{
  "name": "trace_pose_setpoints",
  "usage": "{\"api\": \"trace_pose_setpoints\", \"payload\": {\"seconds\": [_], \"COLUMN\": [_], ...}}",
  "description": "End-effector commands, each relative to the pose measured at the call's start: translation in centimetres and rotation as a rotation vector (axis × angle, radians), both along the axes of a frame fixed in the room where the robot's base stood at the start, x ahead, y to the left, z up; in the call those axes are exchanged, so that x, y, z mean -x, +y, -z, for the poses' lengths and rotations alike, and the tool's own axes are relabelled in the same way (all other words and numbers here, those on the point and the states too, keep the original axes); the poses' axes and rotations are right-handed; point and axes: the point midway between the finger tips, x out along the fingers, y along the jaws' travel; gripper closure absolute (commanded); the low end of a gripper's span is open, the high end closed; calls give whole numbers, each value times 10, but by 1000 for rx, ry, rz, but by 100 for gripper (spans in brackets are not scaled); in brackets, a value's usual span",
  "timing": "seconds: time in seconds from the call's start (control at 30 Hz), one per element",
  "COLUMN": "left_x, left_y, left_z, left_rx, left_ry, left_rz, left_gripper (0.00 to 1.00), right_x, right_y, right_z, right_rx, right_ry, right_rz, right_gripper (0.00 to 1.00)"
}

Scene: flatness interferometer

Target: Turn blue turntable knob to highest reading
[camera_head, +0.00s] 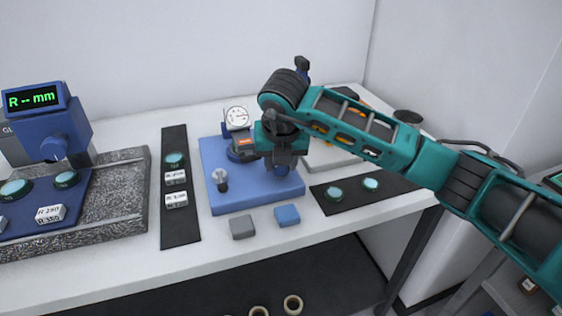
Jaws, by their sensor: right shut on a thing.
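The blue base plate (235,194) stands near the middle of the bench and carries a round dial gauge (237,116) with a white face. My right gripper (281,166) points down over the right part of the plate. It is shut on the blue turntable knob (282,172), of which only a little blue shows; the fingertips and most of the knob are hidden. The gauge's needle is too small to read. My left gripper is not in view.
A blue instrument with a green display (33,99) reading "R -- mm" stands at left on a granite slab (118,208). Dark mats (180,225) hold round glass pieces and labelled blocks. A grey block (242,228) and a blue block (287,215) lie at the front edge.

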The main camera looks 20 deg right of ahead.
Motion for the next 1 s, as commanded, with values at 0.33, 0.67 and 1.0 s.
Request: {"api": "trace_pose_setpoints", "payload": {"seconds": [0.33,0.67,1.0], "left_x": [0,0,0], "left_y": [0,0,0], "left_z": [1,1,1], "left_rx": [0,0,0], "left_ry": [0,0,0], "left_rz": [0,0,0], "left_gripper": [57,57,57], "right_x": [0,0,0], "right_y": [0,0,1], "right_z": [-1,0,0], "right_rx": [0,-1,-3], "right_ry": [0,1,-1], "right_rz": [24,22,19], "right_gripper": [91,48,37]}}
